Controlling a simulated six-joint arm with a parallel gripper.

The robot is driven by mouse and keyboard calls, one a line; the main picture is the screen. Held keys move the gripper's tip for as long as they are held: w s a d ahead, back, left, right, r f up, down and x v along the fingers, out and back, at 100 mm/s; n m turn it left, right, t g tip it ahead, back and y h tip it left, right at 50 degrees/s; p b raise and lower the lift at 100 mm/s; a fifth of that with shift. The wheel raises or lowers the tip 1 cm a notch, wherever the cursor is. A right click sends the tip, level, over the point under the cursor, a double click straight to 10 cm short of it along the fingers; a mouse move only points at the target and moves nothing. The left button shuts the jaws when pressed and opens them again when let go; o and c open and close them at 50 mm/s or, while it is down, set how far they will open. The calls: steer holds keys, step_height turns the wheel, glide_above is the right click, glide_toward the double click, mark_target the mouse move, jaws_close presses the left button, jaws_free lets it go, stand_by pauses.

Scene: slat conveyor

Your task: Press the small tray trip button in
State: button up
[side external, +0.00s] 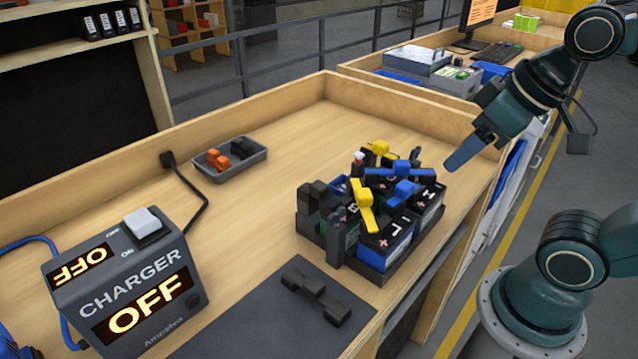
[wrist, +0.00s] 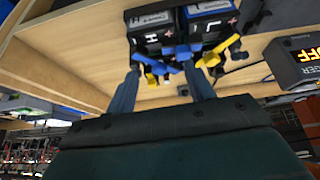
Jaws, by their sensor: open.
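I cannot make out a slat conveyor or a clearly marked tray trip button in either view. A white rocker switch (side external: 142,222) sits on top of the grey charger (side external: 148,285), whose displays read OFF. A small white and red piece (side external: 358,157) shows at the back of the battery group; I cannot tell what it is. My gripper (side external: 464,153) is above the bench's right side, right of the batteries and apart from them. In the wrist view my gripper (wrist: 162,70) has its two blue fingers spread, with nothing held between them.
Batteries (side external: 385,238) with yellow and blue clamps stand in a dark holder. A grey tray (side external: 228,174) holds orange and black pieces. A black bar-shaped piece (side external: 315,290) lies on a dark mat (side external: 265,325). Wooden rims edge the bench; its back middle is clear.

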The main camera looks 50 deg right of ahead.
steer(key=shift+w+r+n, duration=0.45)
steer(key=shift+w+n, duration=0.05)
steer(key=c, duration=0.7)
steer(key=w+r+n+g, duration=0.1)
steer(key=w+n, duration=0.1)
steer(key=w+r+n+g, duration=0.1)
steer(key=w+r+n, duration=0.1)
steer(key=w+n, duration=0.1)
steer(key=w+r+n, duration=0.2)
steer(key=w+n, duration=0.1)
steer(key=shift+w+d+r+g, duration=0.1)
steer(key=shift+w+g, duration=0.05)
steer(key=shift+g, duration=0.25)
jaws_close()
steer(key=w+r+n+g, duration=0.1)
steer(key=w+n+g, duration=0.1)
steer(key=w+n, duration=0.6)
steer(key=shift+w+r+n+g, duration=0.15)
steer(key=shift+w+n+g, duration=0.25)
steer(key=shift+w, duration=0.6)
steer(key=shift+d, duration=0.1)
